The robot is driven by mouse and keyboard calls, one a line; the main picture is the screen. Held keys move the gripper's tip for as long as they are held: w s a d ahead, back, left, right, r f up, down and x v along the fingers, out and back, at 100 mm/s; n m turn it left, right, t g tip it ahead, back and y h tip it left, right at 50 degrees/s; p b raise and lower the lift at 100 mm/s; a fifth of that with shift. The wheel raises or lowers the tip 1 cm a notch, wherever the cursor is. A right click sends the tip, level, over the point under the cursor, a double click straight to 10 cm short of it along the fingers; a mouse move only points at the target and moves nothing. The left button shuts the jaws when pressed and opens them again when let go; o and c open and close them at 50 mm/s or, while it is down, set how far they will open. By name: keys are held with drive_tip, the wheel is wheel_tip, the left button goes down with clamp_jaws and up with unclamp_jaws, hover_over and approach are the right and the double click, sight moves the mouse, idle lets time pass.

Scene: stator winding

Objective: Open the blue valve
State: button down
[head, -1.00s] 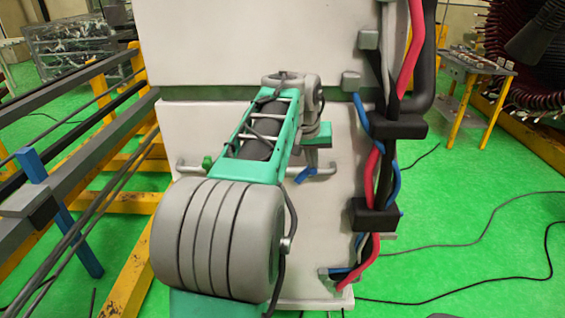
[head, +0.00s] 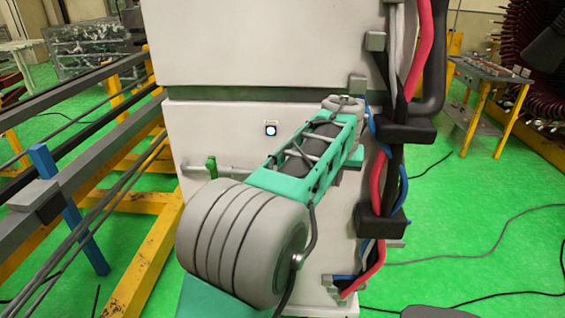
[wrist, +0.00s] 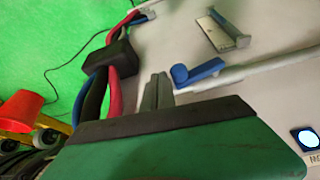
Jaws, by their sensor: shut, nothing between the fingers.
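The blue valve (wrist: 200,72) shows in the wrist view as a short blue handle with a round end, beside a pale pipe (wrist: 255,70) on the white panel. Its handle lies at a slight angle, roughly along the pipe. In the head view my arm hides it. My gripper (wrist: 157,90) is shut and empty, its grey fingers just left of the valve's round end in the wrist view. I cannot tell whether they touch. In the head view the fingertips are hidden behind my arm.
A green valve (head: 211,167) sits further left on the cabinet (head: 235,120). A small lit button (head: 270,129) is above the pipe. Red, blue and black cables (head: 380,180) run down the cabinet's right edge. Yellow rails (head: 150,245) stand left; green floor (head: 470,215) is open right.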

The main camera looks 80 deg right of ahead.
drive_tip(key=shift+s+f, duration=0.2)
drive_tip(key=shift+f, duration=0.3)
drive_tip(key=shift+r, duration=0.15)
idle(1.1)
drive_tip(key=s+a+r+p, duration=0.3)
drive_tip(key=s+r, duration=0.4)
drive_tip(key=r, duration=0.2)
drive_tip(key=shift+s+r, duration=0.25)
drive_tip(key=shift+r, duration=0.05)
